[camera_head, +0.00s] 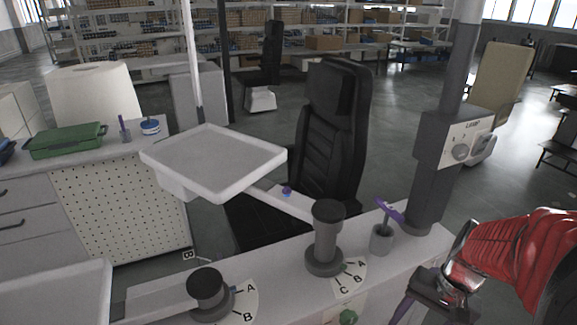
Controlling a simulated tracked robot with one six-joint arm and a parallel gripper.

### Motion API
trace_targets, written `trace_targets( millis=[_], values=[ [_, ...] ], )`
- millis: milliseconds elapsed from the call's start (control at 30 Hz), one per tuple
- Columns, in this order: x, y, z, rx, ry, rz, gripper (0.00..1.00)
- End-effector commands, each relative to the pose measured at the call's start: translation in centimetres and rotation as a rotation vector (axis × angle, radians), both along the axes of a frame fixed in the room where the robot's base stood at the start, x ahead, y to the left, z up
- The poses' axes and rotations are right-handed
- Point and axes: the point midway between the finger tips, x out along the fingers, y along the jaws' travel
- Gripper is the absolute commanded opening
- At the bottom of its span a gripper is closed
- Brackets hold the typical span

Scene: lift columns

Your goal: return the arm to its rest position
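My arm, with a red ribbed sleeve, comes in from the right edge and bends down to the lower right. My gripper (418,312) is at the bottom edge, beside the right end of the white counter, and is cut off by the frame. Its dark body shows, with a slim purple piece at its left side. I cannot tell whether that piece is a finger or something held. The fingertips are out of view, so the opening between them is hidden.
A grey cup (381,239) with a purple item stands near a grey post (433,190). Two dark lift columns (326,235) (205,290) carry white trays (215,160) (50,295). A black chair (333,130) stands behind. A green case (66,141) lies on the left counter.

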Motion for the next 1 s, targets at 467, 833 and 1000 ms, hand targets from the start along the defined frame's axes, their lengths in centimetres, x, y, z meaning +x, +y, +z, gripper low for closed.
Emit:
trace_targets(
  millis=[467, 833, 1000],
  values=[
    [-0.6, 4.5, 6.0, -0.236, -0.169, 0.252, 0.59],
    [-1.5, 9.1, 10.6, -0.344, -0.346, 0.448, 0.59],
    [-1.8, 11.7, 13.0, -0.363, -0.448, 0.522, 0.59]
  ],
)
